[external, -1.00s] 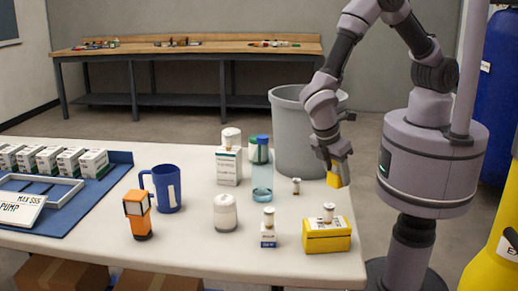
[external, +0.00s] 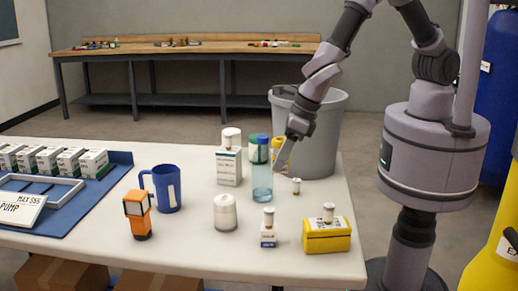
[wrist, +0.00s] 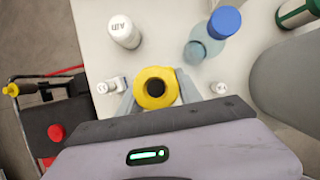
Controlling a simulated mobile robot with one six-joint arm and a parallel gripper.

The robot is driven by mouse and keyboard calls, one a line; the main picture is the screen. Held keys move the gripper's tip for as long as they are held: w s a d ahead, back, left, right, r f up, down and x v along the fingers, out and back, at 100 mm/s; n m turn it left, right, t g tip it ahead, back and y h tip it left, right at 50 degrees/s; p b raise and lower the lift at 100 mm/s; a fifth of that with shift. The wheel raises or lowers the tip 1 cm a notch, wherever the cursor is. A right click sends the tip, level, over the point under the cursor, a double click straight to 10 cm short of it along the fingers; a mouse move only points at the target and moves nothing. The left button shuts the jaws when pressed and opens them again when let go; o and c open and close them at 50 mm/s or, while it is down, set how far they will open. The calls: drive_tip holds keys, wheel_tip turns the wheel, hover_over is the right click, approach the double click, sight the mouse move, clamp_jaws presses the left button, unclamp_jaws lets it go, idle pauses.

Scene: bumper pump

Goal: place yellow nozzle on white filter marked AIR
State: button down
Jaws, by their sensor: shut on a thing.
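The yellow nozzle (external: 276,146) is a ring-like piece. My gripper (external: 282,153) is shut on it and holds it raised behind the clear blue-capped bottle. In the wrist view the nozzle (wrist: 143,75), with a dark central hole, sits between the fingers of my gripper (wrist: 155,90). The white filter marked AIR (wrist: 124,30) stands on the table, up and left of the nozzle there. A white jar (external: 225,213), front left of my gripper in the external view, appears to be this filter; its lettering is not readable there.
The blue-capped bottle (external: 262,180) stands close to my gripper. A small vial (external: 296,186), a yellow box (external: 327,238) and a white vial box (external: 268,238) stand nearby. A tall white bottle (external: 229,165), blue mug (external: 167,189) and orange device (external: 137,215) are farther left.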

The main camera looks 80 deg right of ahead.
drive_tip(key=w+a, duration=0.2)
drive_tip(key=w, duration=0.2)
drive_tip(key=w+a+f+b, duration=0.1)
drive_tip(key=w+a, duration=0.1)
drive_tip(key=w, duration=0.3)
drive_tip(key=w+a+b, duration=0.1)
drive_tip(key=w+a, duration=0.2)
drive_tip(key=w, duration=0.1)
drive_tip(key=shift+w+f, duration=0.35)
wheel_tip(320, 180, down, 4)
drive_tip(key=shift+w+r+b, duration=0.1)
drive_tip(key=shift+r+b, duration=0.1)
drive_tip(key=shift+b, duration=0.85)
drive_tip(key=shift+r, duration=0.2)
drive_tip(key=c, duration=0.8)
unclamp_jaws()
drive_tip(key=shift+f, duration=0.15)
